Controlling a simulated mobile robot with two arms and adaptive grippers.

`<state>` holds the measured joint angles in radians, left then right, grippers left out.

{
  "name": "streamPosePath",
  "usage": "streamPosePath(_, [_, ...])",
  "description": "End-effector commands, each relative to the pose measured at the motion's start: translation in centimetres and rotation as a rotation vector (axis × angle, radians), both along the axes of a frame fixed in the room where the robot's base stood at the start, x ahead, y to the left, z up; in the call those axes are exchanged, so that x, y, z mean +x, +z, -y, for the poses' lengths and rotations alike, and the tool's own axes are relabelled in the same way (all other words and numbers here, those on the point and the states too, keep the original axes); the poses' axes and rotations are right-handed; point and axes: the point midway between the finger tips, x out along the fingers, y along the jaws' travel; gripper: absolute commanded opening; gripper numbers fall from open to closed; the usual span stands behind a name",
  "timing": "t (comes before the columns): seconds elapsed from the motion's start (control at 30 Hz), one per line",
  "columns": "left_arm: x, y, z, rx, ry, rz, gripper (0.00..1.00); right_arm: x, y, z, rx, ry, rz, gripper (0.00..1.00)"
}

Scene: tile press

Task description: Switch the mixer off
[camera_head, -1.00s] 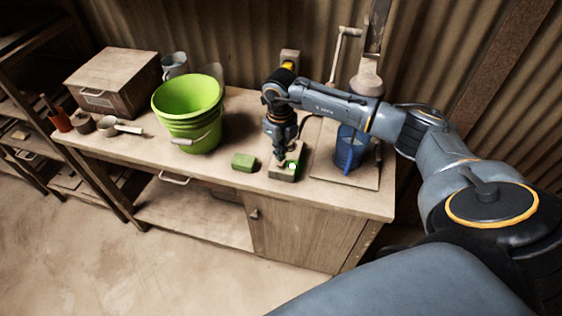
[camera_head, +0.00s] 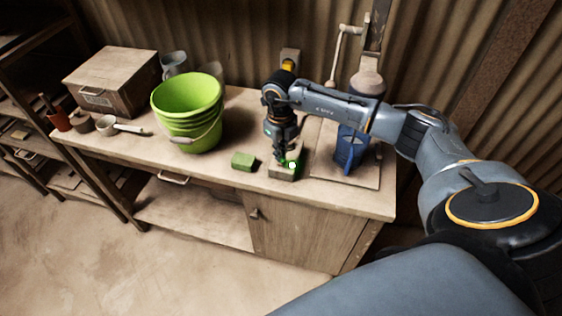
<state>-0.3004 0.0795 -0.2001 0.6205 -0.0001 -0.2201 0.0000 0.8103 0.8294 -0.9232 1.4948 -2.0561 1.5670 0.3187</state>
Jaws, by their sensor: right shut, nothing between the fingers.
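A small green-grey switch box (camera_head: 283,174) with a bright green light on its top stands near the front edge of the workbench. My right gripper (camera_head: 281,159) points down over the box, shut and empty, its tips at or just above the box top. Whether they touch it I cannot tell. A blue mixing vessel (camera_head: 349,152) stands on a board to the right, under a press-like stand (camera_head: 368,82) with a crank; my arm hides part of it. My left gripper is not in view.
A green block (camera_head: 243,161) lies just left of the switch box. A lime green bucket (camera_head: 188,120), a wooden box (camera_head: 112,80) and small pots stand further left on the workbench (camera_head: 225,185). A corrugated wall closes off the back.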

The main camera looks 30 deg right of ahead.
Motion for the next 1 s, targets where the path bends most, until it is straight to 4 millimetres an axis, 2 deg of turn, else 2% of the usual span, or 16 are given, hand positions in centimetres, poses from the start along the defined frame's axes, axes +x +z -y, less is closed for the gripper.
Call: streamPosePath(1.0, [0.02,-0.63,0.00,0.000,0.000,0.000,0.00,-0.01,-0.77,0.00,0.000,0.000,0.000,0.00])
